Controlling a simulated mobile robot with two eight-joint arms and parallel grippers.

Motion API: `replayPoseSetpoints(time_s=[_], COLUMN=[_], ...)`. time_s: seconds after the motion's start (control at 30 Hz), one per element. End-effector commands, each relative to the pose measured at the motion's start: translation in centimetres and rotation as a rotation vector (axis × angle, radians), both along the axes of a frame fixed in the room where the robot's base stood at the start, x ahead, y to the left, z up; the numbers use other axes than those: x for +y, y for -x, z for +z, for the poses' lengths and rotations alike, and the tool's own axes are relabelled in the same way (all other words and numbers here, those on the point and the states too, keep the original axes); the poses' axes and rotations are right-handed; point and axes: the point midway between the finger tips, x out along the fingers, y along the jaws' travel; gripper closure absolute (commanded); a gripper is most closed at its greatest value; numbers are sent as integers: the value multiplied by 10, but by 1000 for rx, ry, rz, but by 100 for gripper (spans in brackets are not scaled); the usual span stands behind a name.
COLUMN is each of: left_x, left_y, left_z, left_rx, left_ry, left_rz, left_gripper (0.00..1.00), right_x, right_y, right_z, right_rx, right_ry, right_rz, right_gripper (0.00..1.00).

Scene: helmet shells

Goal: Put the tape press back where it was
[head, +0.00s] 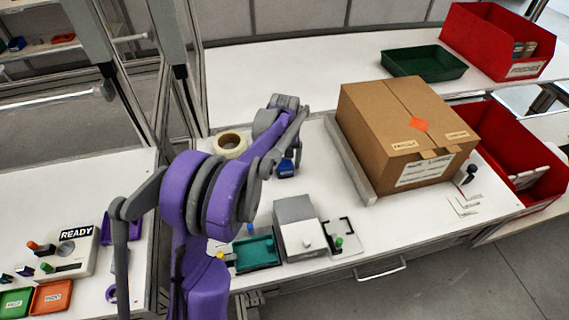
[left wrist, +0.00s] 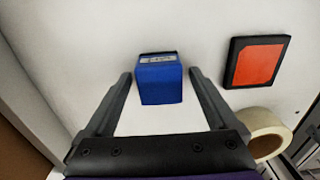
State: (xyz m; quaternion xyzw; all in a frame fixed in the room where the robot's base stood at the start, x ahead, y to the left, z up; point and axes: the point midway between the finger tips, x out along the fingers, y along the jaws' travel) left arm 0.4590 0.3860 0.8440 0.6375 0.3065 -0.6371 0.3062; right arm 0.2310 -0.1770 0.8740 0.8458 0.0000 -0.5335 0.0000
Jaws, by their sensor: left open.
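A small blue block with a pale label on its top edge, possibly the tape press, stands on the white table. It shows in the left wrist view (left wrist: 160,84) and in the head view (head: 286,169). My left gripper (left wrist: 160,75) is open, with one finger on each side of the block and visible gaps between. In the head view the left gripper (head: 291,155) is by the block, partly hidden by my arm. The fingers do not grip it. My right gripper is not in view.
A cream tape roll (head: 230,145) and an orange pad in a black frame (left wrist: 256,62) lie near the block. A cardboard box (head: 405,130) stands to the right. A green tray (head: 258,253) and a grey device (head: 298,230) are at the front edge.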

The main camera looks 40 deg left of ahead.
Motion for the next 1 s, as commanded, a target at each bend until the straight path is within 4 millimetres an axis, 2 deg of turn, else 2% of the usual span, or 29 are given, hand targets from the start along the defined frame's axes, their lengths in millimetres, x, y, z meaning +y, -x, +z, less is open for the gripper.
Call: replayPoseSetpoints(time_s=[0.13, 0.27, 0.6, 0.7, 0.83, 1.0], left_x=[0, 0, 0, 0, 0, 0], left_y=[0, 0, 0, 0, 0, 0], left_z=[3, 17, 89, 105, 118, 124], left_rx=[0, 0, 0, 0, 0, 0], left_ry=[0, 0, 0, 0, 0, 0], left_rz=[0, 0, 1, 1, 1, 0], left_gripper=[8, 8, 8, 8, 8, 8], right_x=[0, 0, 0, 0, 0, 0], right_y=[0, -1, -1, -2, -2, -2], right_z=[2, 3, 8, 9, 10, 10], right_rx=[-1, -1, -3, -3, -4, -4], right_ry=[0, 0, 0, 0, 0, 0], right_rz=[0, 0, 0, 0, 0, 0], right_gripper=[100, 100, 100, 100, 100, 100])
